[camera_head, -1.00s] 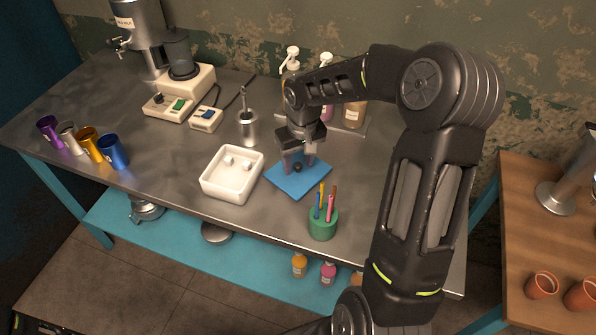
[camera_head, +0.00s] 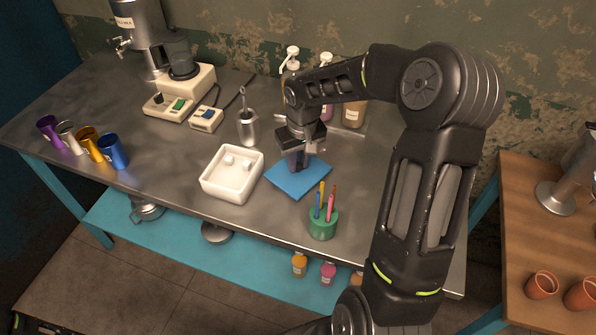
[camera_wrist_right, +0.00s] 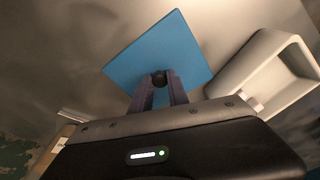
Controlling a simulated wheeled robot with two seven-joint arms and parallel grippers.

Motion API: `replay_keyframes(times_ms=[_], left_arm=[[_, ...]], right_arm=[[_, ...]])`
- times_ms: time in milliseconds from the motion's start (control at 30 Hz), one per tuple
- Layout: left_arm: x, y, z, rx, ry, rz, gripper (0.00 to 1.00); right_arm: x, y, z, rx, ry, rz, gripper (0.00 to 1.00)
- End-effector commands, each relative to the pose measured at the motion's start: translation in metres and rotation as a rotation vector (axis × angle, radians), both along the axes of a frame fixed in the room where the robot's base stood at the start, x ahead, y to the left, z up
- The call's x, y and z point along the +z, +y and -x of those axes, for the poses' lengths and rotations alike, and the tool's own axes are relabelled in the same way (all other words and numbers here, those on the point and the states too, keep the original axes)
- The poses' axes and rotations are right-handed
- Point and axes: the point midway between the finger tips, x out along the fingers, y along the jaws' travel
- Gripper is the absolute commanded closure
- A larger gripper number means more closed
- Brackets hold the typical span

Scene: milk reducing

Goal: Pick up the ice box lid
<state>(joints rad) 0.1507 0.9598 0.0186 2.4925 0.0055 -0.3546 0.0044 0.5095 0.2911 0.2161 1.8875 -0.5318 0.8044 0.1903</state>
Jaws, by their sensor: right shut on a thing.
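The ice box lid (camera_head: 298,180) is a flat blue square with a small dark knob, lying on or just above the metal table right of the white ice box. My right gripper (camera_head: 297,163) is over the lid's middle, fingers pointing down. In the right wrist view the lid (camera_wrist_right: 150,52) fills the centre, and my right gripper (camera_wrist_right: 160,82) is shut on its dark knob (camera_wrist_right: 159,78). The white ice box (camera_head: 207,189) is open with a few ice cubes inside; its side also shows in the right wrist view (camera_wrist_right: 245,68). My left gripper is not in view.
A green cup of pens (camera_head: 322,225) stands close in front of the lid. A steel cup with a tool (camera_head: 248,130) stands behind the ice box. Coloured metal cups (camera_head: 113,153) are at the left, with clear tabletop between.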

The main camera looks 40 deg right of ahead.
Motion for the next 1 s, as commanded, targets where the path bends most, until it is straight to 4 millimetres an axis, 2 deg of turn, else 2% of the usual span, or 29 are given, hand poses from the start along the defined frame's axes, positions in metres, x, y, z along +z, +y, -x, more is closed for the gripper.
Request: replay_keyframes(times_ms=[233,367,800,1000], left_arm=[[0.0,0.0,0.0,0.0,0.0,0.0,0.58],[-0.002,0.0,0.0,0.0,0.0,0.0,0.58],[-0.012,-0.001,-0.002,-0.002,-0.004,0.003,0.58],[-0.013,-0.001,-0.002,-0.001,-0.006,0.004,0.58]], right_arm=[[0.001,0.0,0.0,0.0,-0.001,0.0,1.0],[0.01,0.0,-0.001,0.0,-0.002,0.001,1.0],[0.087,0.0,-0.001,0.0,-0.003,0.001,1.0],[0.1,0.0,0.0,0.0,-0.001,0.0,1.0]])
